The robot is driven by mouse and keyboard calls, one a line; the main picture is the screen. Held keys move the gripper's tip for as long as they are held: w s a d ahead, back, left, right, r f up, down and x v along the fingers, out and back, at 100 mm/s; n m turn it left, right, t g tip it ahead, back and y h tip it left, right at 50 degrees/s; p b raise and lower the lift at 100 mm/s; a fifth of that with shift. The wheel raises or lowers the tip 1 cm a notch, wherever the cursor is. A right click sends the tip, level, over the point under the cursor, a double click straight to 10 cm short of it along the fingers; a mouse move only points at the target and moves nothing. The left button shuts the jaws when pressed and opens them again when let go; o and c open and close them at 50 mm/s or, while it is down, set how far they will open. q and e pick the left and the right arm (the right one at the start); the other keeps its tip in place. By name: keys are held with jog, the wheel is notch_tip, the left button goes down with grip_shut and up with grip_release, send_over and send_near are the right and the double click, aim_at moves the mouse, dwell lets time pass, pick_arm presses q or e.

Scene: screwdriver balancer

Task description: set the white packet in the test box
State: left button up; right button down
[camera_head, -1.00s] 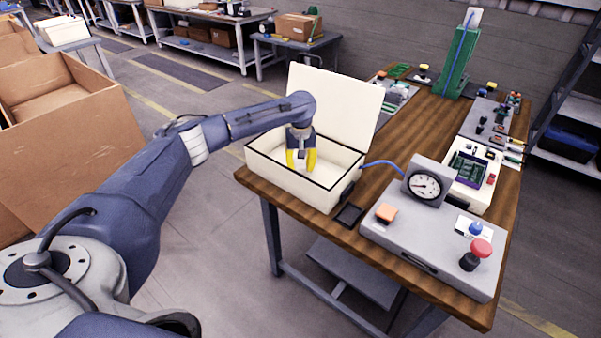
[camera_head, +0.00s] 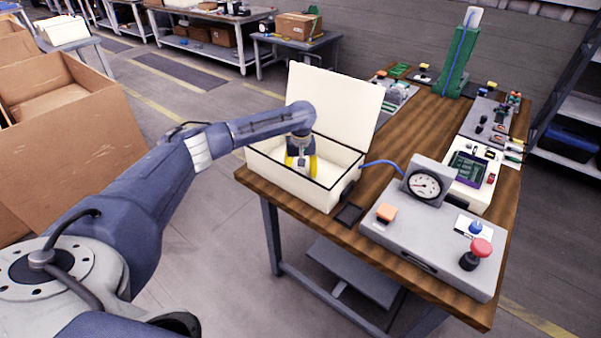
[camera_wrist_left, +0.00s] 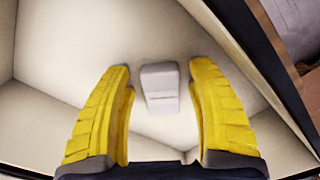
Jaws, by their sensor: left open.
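The cream test box (camera_head: 282,184) stands on the near left corner of the wooden table with its lid (camera_head: 335,103) open upright. My left gripper (camera_head: 300,172), with yellow fingers, points down inside the box. In the left wrist view its fingers (camera_wrist_left: 164,85) are spread apart. The white packet (camera_wrist_left: 160,88) shows between them, apart from both, and appears to be on the pale box floor. The packet cannot be made out in the head view. My right gripper is in neither view.
Right of the box is a grey console (camera_head: 430,240) with a gauge (camera_head: 425,184), joined to the box by a blue hose (camera_head: 381,164). A green tower (camera_head: 458,65) stands at the far end.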

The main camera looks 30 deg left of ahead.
aim_at(301, 172)
pick_arm(q)
notch_tip(301, 172, up, 12)
jog(key=shift+r, duration=0.15)
dwell(0.6)
dwell(0.4)
